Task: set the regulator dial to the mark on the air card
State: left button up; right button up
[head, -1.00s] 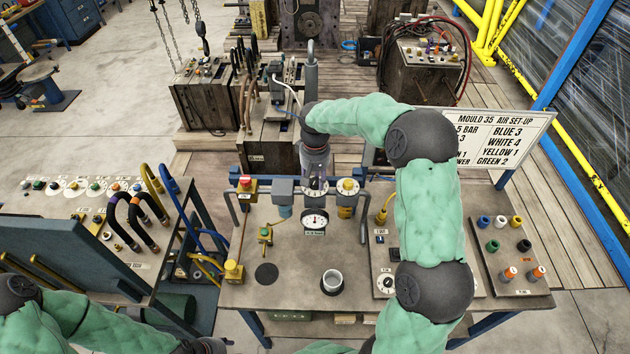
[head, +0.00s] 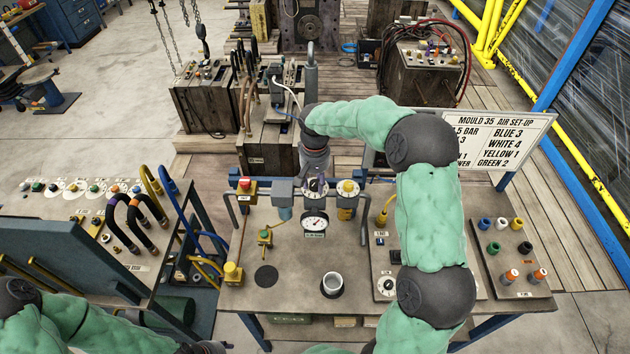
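The regulator dial (head: 316,187) is a small round knob with a pale scale, at the back middle of the bench. My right gripper (head: 315,172) points down at it from above; its fingers are small and partly hidden, so I cannot tell whether they grip the dial. The pressure gauge (head: 315,223) has a white face and a dark needle, just in front of the dial. The air card (head: 495,140) is a white board headed "MOULD 35 AIR SET-UP"; my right arm covers its left part, leaving "5 BAR" partly readable.
The bench (head: 290,262) is mostly clear in front. A red-topped valve (head: 246,188) and a yellow-banded unit (head: 347,195) flank the dial. Coloured plugs (head: 508,247) sit on the right panel. A hose panel (head: 90,215) stands left.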

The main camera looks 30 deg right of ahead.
aim_at(315, 183)
jog(key=shift+o, duration=0.4)
jog(key=shift+r, duration=0.2)
notch_tip(315, 183, up, 12)
jog(key=shift+f, duration=0.15)
dwell(0.6)
